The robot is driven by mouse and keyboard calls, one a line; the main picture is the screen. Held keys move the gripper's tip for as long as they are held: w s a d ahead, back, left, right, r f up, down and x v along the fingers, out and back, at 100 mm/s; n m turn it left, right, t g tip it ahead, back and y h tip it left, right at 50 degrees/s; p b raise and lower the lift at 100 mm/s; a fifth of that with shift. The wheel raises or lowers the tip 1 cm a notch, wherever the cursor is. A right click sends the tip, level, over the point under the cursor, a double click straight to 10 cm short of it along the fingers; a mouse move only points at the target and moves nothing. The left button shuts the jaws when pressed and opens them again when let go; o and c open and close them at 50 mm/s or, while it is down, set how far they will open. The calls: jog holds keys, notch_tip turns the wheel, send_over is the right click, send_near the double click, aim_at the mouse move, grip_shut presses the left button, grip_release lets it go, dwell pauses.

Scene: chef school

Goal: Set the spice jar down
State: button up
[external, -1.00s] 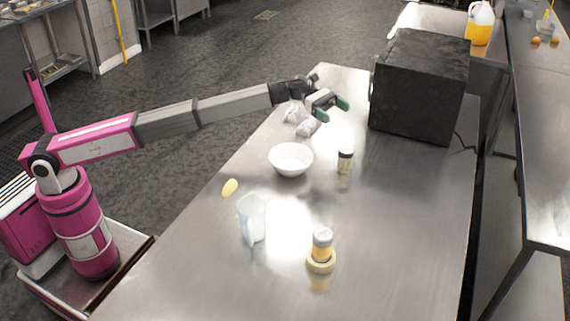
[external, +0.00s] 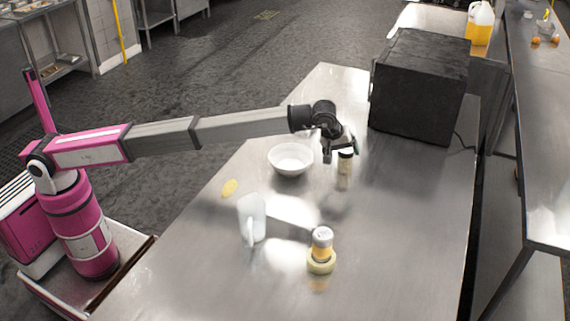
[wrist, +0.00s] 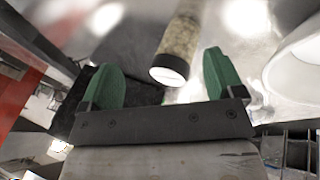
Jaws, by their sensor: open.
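The spice jar (external: 344,174), with pale contents and a dark cap, stands upright on the steel table right of the white bowl. My gripper (external: 342,148) is at the jar's top, partly covering the cap. In the wrist view the jar (wrist: 181,38) shows its round pale end between and ahead of the two green fingertips. My gripper (wrist: 167,80) is open there, with a gap on both sides of the jar and no visible grip on it.
A white bowl (external: 290,160) is close left of the jar. A black box (external: 418,90) stands behind right. Nearer are a translucent pitcher (external: 252,220), a yellow oval item (external: 230,187) and another jar (external: 322,240) on a yellowish ring. The right front table is clear.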

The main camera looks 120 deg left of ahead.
jog(key=d+r+m+g+y, duration=0.2)
jog(key=d+r+g+y, duration=0.3)
jog(key=r+y, duration=0.55)
send_near(346, 150)
jog(key=shift+h, duration=0.45)
jog(key=x, duration=0.5)
jog(key=shift+s+a+r, duration=0.1)
jog(key=shift+a, duration=0.05)
jog(key=shift+x, duration=2.7)
jog(key=shift+r, duration=0.15)
jog(key=shift+c, duration=0.3)
jog(key=shift+n, duration=0.3)
jog(key=c, duration=1.1)
